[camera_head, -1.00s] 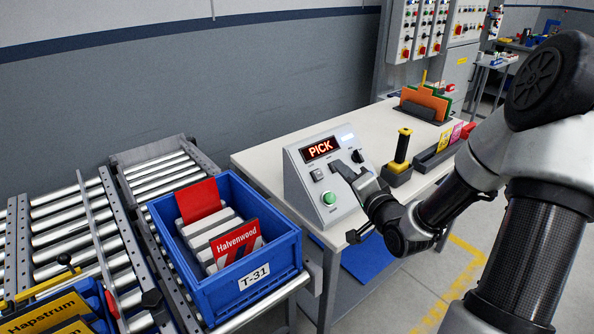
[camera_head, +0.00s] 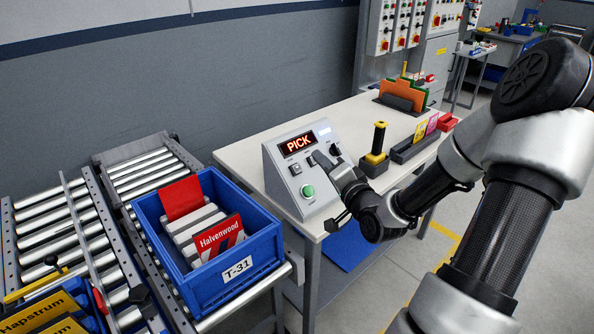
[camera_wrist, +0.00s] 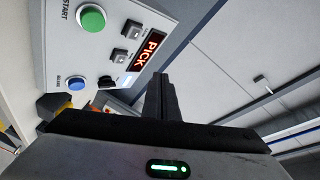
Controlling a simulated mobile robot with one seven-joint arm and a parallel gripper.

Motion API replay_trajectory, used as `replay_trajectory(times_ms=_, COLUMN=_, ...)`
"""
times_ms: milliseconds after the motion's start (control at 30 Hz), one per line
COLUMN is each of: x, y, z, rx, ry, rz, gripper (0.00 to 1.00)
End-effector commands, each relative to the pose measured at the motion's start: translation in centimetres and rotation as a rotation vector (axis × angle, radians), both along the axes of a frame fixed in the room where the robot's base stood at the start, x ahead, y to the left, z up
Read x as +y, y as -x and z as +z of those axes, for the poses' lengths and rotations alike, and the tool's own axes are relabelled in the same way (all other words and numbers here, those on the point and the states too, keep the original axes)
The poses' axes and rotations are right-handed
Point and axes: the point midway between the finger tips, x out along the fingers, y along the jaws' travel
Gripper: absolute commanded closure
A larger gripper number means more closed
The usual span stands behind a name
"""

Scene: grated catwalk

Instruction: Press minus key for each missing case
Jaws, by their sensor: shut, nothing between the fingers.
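A grey sloped control box (camera_head: 275,177) stands on the table, its display (camera_head: 299,143) reading PICK in orange-red. One square key (camera_head: 295,169) shows left of my gripper. The wrist view shows two square keys, one (camera_wrist: 131,29) nearer the green START button (camera_wrist: 91,18) and one (camera_wrist: 119,56) nearer a black knob (camera_wrist: 105,82); their markings are too small to read. My gripper (camera_head: 318,158) is shut and empty, with its tips close to the panel; contact is unclear. A blue tote (camera_head: 238,270) labelled T-31 holds several pale cases (camera_head: 195,228) and a red Halvenwood card (camera_head: 219,237).
Roller conveyors (camera_head: 150,178) lie at the left, with yellow Hapstrum cards (camera_head: 40,314) in another bin. On the table (camera_head: 245,154), a yellow-black handled tool (camera_head: 377,147) and a dark card rack (camera_head: 412,148) stand right of the box.

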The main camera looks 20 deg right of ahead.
Motion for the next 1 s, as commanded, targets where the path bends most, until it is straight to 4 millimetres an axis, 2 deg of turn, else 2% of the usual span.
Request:
replay_trajectory(times_ms=33, x=0.2, y=-0.4, z=-1.0, rx=0.0, ry=-0.001, rz=0.001, gripper=1.0)
replay_trajectory(times_ms=100, x=0.4, y=-1.0, z=-1.8, rx=0.001, ry=-0.001, rz=0.002, gripper=1.0)
replay_trajectory(times_ms=433, x=1.5, y=-4.0, z=-4.7, rx=0.0, ry=-0.001, rz=0.001, gripper=1.0)
replay_trajectory(times_ms=700, x=1.9, y=-5.1, z=-5.6, rx=0.0, ry=0.0, rz=0.0, gripper=1.0)
replay_trajectory(times_ms=1000, x=1.9, y=-5.1, z=-5.5, rx=0.001, ry=-0.001, rz=-0.001, gripper=1.0)
